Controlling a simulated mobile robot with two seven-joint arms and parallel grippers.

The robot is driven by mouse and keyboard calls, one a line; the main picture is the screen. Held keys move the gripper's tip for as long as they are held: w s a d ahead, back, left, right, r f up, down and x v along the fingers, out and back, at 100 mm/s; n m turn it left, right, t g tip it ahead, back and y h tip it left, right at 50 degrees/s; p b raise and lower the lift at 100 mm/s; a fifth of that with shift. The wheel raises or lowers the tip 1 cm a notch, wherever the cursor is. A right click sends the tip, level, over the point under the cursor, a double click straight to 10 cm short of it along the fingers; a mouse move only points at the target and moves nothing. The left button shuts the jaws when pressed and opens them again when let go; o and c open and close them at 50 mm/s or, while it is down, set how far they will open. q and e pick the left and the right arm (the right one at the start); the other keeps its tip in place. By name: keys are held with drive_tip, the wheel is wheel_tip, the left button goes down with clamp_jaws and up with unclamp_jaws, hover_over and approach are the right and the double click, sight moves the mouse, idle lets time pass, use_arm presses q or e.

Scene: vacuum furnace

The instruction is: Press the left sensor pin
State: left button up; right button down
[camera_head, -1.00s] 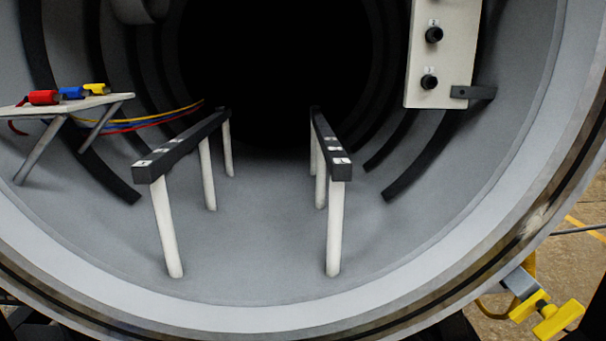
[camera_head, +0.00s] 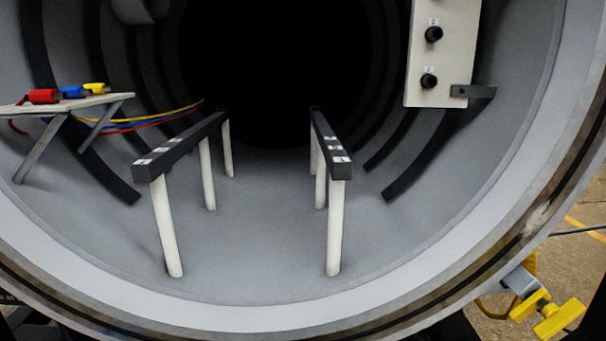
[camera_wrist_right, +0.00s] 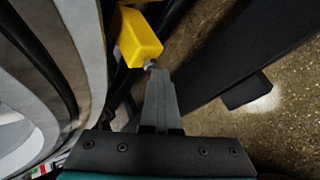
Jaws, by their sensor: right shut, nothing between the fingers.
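I cannot make out a part that is clearly the left sensor pin in either view. The head view shows the round furnace opening (camera_head: 250,310) from the front. My right gripper (camera_wrist_right: 156,75) shows in the right wrist view with its grey fingers together and nothing between them. Its tips point at a yellow block (camera_wrist_right: 140,38) with a small grey metal piece at its lower end. Whether the tips touch that piece cannot be told. My left gripper is in neither view.
Two dark rails, left (camera_head: 180,148) and right (camera_head: 328,145), stand on white posts inside. A shelf (camera_head: 110,103) at left holds red, blue and yellow connectors. A white panel (camera_head: 440,60) with black knobs hangs at right. A yellow clamp (camera_head: 555,318) sits outside the lower right rim.

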drive_tip(key=shift+w+d+r, duration=0.1)
drive_tip(key=shift+w+r, duration=0.1)
drive_tip(key=shift+r, duration=0.1)
drive_tip(key=shift+s+f+p, duration=0.1)
drive_tip(key=shift+s+p, duration=0.8)
drive_tip(key=shift+s, duration=0.15)
drive_tip(key=shift+s, duration=0.1)
drive_tip(key=s+p, duration=0.3)
drive_tip(key=s, duration=0.3)
drive_tip(key=shift+d, duration=0.1)
